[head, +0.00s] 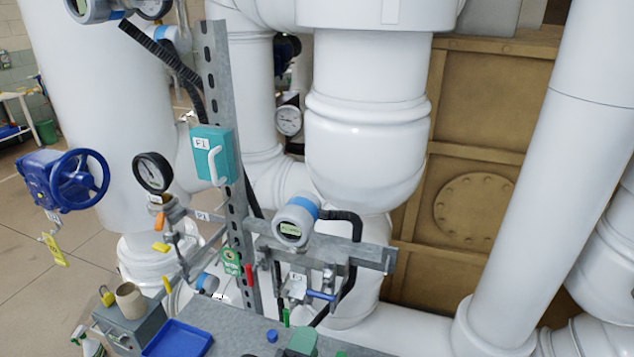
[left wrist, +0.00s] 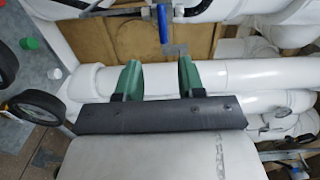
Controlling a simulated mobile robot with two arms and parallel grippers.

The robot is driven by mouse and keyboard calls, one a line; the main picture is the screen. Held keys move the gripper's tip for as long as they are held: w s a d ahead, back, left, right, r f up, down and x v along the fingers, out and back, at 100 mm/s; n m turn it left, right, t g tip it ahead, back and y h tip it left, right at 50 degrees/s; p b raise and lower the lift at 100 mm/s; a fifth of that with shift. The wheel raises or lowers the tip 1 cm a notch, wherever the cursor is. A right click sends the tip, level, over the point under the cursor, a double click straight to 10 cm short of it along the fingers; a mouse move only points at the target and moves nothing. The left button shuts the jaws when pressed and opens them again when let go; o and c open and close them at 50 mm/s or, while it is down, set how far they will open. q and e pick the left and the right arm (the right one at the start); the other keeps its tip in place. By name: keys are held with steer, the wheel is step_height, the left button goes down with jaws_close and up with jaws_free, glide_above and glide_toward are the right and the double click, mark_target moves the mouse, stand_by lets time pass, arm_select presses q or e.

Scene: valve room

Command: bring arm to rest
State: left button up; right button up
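My left gripper (head: 320,344) shows only in part, as green pieces at the bottom edge of the head view, low in front of the pipe stand. In the left wrist view my left gripper (left wrist: 160,76) has its two green fingers well apart, with nothing between them. A blue valve handle (left wrist: 162,24) lies beyond the fingertips there, apart from them. My right gripper is in neither view.
A transmitter (head: 297,220) and a blue-handled valve (head: 321,295) sit on the metal stand. A teal box (head: 212,155), gauge (head: 153,172) and blue handwheel (head: 80,180) are left. A bench (head: 235,330) holds a blue tray (head: 178,340). Large white pipes (head: 365,130) stand behind.

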arm_select(q)
steer(key=s+a+f+n+g+y, duration=0.3)
steer(key=a+f+n, duration=0.1)
steer(key=a+n, duration=0.2)
steer(key=s+a+f+n+g+y, duration=0.2)
steer(key=a+f+n+g+y, duration=0.1)
steer(key=a+n, duration=0.3)
steer(key=s+a+f+n+g+h, duration=0.1)
steer(key=s+a+f+n+g, duration=0.1)
steer(key=s+a+n+g, duration=0.3)
steer(key=s+a+f+n+g, duration=0.1)
steer(key=s+f+n+g, duration=0.1)
steer(key=s, duration=0.5)
step_height(320, 180, down, 30)
steer(key=s+g+b, duration=0.2)
steer(key=s, duration=0.1)
steer(key=s+a+f+g, duration=0.1)
steer(key=s+a+f, duration=0.2)
steer(key=s+f, duration=1.1)
steer(key=shift+s+f, duration=0.35)
steer(key=shift+f, duration=0.2)
